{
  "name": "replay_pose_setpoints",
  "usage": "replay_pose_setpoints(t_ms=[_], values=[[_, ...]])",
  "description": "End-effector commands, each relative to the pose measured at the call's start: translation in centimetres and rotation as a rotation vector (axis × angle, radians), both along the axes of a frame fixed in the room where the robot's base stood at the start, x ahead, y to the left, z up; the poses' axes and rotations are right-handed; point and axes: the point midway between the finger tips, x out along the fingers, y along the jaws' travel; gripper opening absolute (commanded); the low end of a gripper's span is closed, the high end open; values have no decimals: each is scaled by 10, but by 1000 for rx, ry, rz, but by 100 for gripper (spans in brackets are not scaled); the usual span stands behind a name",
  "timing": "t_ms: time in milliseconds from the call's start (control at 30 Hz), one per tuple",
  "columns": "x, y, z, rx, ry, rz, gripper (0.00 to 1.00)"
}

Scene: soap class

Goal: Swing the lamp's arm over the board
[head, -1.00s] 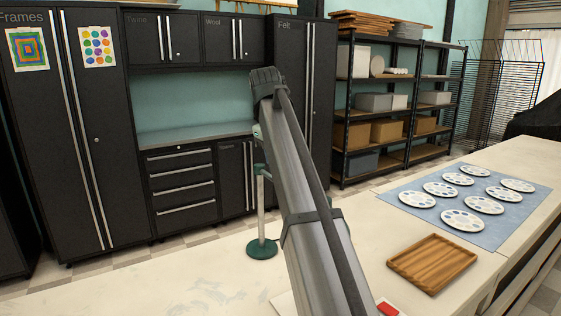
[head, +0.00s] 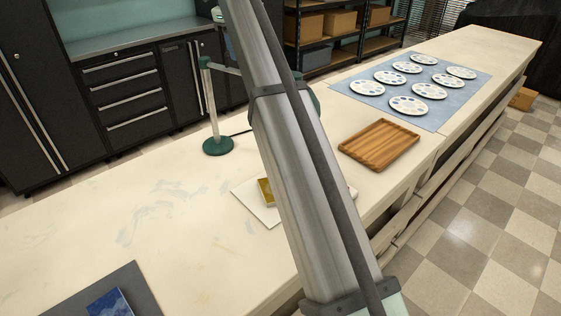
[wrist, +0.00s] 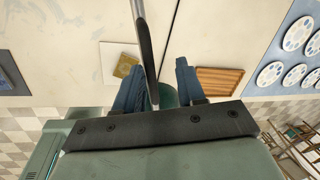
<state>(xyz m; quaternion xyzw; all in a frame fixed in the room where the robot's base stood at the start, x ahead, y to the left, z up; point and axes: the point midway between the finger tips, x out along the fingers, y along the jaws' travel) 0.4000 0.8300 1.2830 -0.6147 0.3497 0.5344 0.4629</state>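The lamp has a green round base (head: 217,146), a pale post and an arm (head: 232,71) that runs right behind my own arm. A green part, apparently its shade (head: 317,101), shows past my arm. In the wrist view the lamp's arm (wrist: 141,30) comes down from the top and passes between my blue fingers, closer to the left one. My gripper (wrist: 160,78) has its fingers apart; contact is unclear. A white board (head: 247,201) with a gold block (head: 265,191) lies partly hidden behind my arm. In the wrist view the board (wrist: 106,58) is left of the lamp's arm.
A wooden tray (head: 379,145) lies right of the board. Several white palettes (head: 414,104) sit on a blue mat (head: 437,118). A dark mat (head: 140,285) with a blue piece lies at the front left. The table (head: 130,220) between is clear.

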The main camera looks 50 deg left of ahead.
Motion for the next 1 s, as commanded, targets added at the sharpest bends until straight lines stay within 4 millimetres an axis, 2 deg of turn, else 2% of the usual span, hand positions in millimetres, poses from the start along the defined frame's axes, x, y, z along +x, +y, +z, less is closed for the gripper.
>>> replay_pose_setpoints(t_ms=[400,1000], values=[[44,23,0,0,0,343,38],[87,80,1,1,0,867,38]])
